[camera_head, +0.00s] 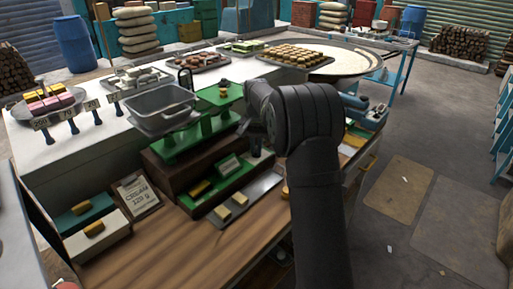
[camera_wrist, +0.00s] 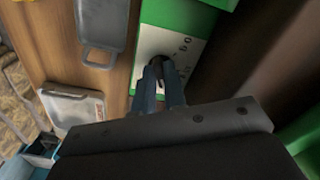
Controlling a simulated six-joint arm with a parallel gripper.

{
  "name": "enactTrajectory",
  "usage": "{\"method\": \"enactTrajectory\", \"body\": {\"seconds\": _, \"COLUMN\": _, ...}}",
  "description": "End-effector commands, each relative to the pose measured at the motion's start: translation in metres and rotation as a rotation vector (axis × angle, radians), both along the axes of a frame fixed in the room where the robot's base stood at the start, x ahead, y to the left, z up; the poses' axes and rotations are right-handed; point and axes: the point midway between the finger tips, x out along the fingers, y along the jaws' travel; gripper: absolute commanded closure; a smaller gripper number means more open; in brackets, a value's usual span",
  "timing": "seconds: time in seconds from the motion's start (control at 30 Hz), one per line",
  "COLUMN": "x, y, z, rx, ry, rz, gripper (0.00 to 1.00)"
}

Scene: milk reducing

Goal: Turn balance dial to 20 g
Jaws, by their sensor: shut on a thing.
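The green balance (camera_head: 182,143) stands on a dark wooden base on the bench, with a grey pan (camera_head: 160,108) on its left. In the wrist view a white dial plate (camera_wrist: 182,42) with dark numbers sits on a green panel. My gripper (camera_wrist: 168,74) is shut on the small dark dial knob (camera_wrist: 157,64) in front of this plate. The fingers cover most of the knob and part of the scale, so I cannot tell the reading. In the head view my arm hides much of the balance's right side, and my gripper (camera_head: 257,148) is small and dark there.
A clipboard (camera_head: 138,194) reading cream 320 g leans at the bench's left. A grey tray (camera_head: 240,197) with blocks lies before the balance. The front wooden bench top (camera_head: 180,255) is largely clear.

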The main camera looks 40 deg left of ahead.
Motion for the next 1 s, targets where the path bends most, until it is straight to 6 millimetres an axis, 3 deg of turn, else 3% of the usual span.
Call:
{"method": "enactTrajectory", "body": {"seconds": 0.27, "x": 0.000, "y": 0.000, "z": 0.001, "rx": 0.002, "ry": -0.002, "rz": -0.005, "gripper": 1.00}}
{"method": "enactTrajectory", "body": {"seconds": 0.3, "x": 0.000, "y": 0.000, "z": 0.001, "rx": 0.002, "ry": -0.002, "rz": -0.005, "gripper": 0.85}}
{"method": "enactTrajectory", "body": {"seconds": 0.4, "x": 0.000, "y": 0.000, "z": 0.001, "rx": 0.002, "ry": -0.001, "rz": -0.004, "gripper": 0.67}}
{"method": "enactTrajectory", "body": {"seconds": 0.77, "x": 0.000, "y": 0.000, "z": 0.005, "rx": 0.002, "ry": -0.001, "rz": -0.003, "gripper": 0.67}}
{"method": "enactTrajectory", "body": {"seconds": 1.0, "x": 0.001, "y": 0.001, "z": 0.047, "rx": 0.004, "ry": -0.003, "rz": -0.003, "gripper": 0.67}}
